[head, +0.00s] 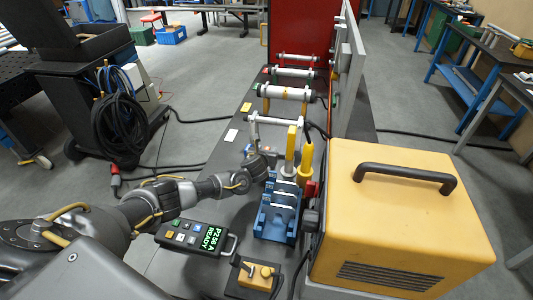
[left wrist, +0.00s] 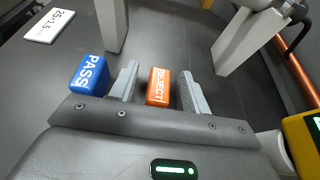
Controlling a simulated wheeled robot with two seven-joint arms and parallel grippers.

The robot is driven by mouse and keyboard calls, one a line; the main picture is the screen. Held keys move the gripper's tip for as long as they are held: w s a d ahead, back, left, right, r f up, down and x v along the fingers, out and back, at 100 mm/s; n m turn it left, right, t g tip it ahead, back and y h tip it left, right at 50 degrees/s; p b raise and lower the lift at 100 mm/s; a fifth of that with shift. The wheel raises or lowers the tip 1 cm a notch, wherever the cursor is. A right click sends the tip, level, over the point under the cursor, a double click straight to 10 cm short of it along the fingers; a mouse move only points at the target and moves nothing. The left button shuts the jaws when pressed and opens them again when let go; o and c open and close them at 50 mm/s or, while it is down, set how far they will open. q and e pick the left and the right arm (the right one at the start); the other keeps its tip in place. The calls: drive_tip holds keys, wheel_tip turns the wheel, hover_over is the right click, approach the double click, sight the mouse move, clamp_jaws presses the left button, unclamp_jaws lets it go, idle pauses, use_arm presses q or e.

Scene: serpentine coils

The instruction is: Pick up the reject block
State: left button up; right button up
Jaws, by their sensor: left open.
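The reject block (left wrist: 158,84), orange with white "REJECT" lettering, lies on the dark surface in the left wrist view. My left gripper (left wrist: 161,78) is open, with one finger on each side of the block and a visible gap to each. I cannot tell how far the fingertips are above the surface. In the head view my left gripper (head: 260,165) reaches in beside the coil stand, and the reject block cannot be made out there. My right gripper is not in view.
A blue "PASS" block (left wrist: 88,73) sits just left of the left finger. Pale uprights (left wrist: 240,40) stand beyond. In the head view, a blue slotted holder (head: 277,222), a handheld display (head: 195,238) and a large yellow case (head: 400,220) stand nearby.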

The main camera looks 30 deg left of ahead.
use_arm(q)
clamp_jaws()
idle(0.3)
drive_tip(key=shift+r, duration=0.1)
drive_tip(key=shift+r, duration=0.25)
wheel_tip(320, 180, up, 2)
drive_tip(key=shift+w+r, duration=0.1)
drive_tip(key=a+r+b, duration=0.5)
drive_tip(key=a+r, duration=0.5)
drive_tip(key=a, duration=0.4)
drive_tip(key=shift+s, duration=0.25)
